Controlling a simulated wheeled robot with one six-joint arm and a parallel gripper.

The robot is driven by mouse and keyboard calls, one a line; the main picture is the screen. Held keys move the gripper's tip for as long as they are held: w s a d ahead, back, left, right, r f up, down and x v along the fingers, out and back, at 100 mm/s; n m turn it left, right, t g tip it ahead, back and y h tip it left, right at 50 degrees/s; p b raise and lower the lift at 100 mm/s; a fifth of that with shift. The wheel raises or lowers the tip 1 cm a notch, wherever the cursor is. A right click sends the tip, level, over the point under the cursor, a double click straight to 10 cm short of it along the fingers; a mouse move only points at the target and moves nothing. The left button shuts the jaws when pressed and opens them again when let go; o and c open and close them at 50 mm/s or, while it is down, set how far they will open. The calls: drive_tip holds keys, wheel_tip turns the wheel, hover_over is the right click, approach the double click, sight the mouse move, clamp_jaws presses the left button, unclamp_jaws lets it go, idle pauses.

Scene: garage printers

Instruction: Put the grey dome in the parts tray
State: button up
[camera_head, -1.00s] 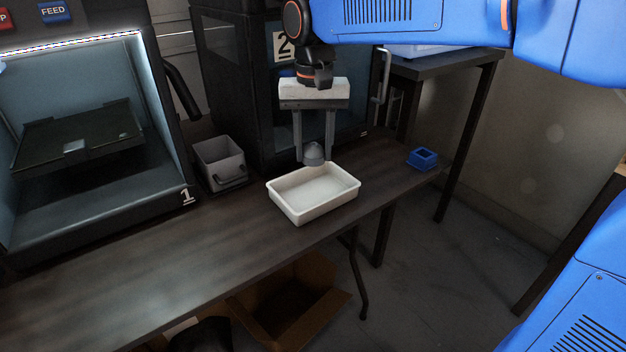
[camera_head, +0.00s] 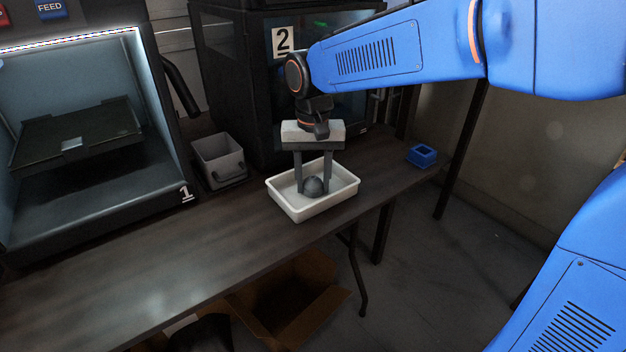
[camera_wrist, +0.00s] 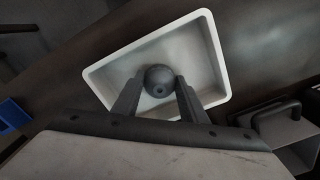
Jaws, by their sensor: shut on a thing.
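The grey dome (camera_head: 313,187) is between the fingers of my gripper (camera_head: 312,188), which is shut on it. The dome is inside the outline of the white parts tray (camera_head: 312,210), low down at or close to its floor; I cannot tell whether it touches. In the wrist view the dome (camera_wrist: 158,81) sits between the two fingertips (camera_wrist: 155,86), over the middle of the tray (camera_wrist: 213,45). The fingers hide part of the tray.
A grey bin (camera_head: 219,160) with a handle stands left of the tray, beside printer 1 (camera_head: 100,200). Printer 2 (camera_head: 235,75) is behind. A small blue open box (camera_head: 422,156) lies right on the dark bench (camera_head: 150,270). The front left bench is clear.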

sight(313, 178)
drive_tip(key=o, duration=1.1)
drive_tip(key=shift+f, duration=0.15)
wheel_tip(313, 178, up, 12)
drive_tip(key=shift+r, duration=0.15)
